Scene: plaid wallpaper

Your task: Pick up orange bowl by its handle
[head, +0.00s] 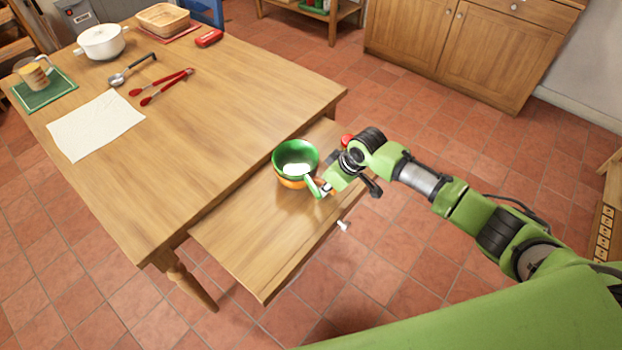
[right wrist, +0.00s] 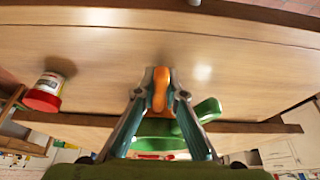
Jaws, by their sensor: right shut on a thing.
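A green bowl (head: 295,153) sits nested in the orange bowl (head: 287,182), which shows only as a band below it. Both are at the far part of the pulled-out wooden board or drawer. My right gripper (head: 321,189) is at their right side. In the right wrist view my right gripper (right wrist: 160,80) is shut on the orange bowl's handle (right wrist: 160,92). The green bowl's handle (right wrist: 208,110) sticks out beside the right finger, apart from the grip. I cannot tell whether the orange bowl touches the board. My left gripper is not in view.
A jar with a red lid (right wrist: 44,96) stands near the bowls; the arm partly hides it in the head view. The pulled-out board (head: 258,240) is clear in front. The table (head: 200,130) holds red tongs (head: 160,87), a ladle and a white pot (head: 101,42).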

